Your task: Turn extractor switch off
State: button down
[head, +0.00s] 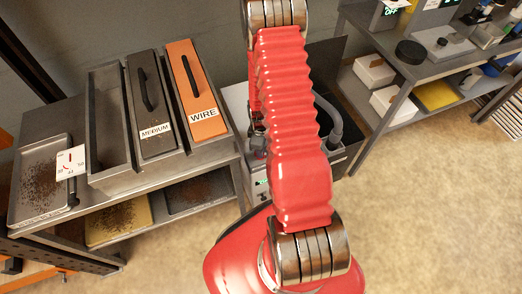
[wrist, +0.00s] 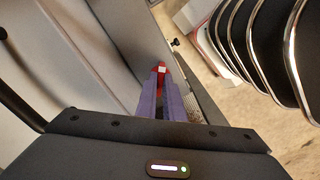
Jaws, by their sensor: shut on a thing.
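The extractor (head: 237,105) is a pale box with a dark grey hose (head: 332,118), standing behind my red arm in the head view. A small green-lit display (head: 262,184) shows low on it, too small to read. My arm covers much of the extractor and hides my gripper in that view. In the wrist view, my gripper (wrist: 160,78) has its two purple fingers close together. Their tips are on a small red piece with a white patch (wrist: 162,69), which looks like the switch. Its setting cannot be told.
Left of the extractor is a steel bench (head: 168,178) with a tray of dark crumbs (head: 40,178), a MEDIUM block (head: 152,105) and an orange WIRE block (head: 195,90). A shelf unit (head: 400,65) stands at the right. The floor (head: 430,210) at right front is clear.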

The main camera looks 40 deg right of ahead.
jog(key=n, duration=0.3)
jog(key=shift+n, duration=2.2)
jog(key=c, duration=1.9)
grip_release()
jog(key=shift+o, duration=0.2)
notch_tip(320, 180, up, 14)
jog(key=shift+f, duration=0.1)
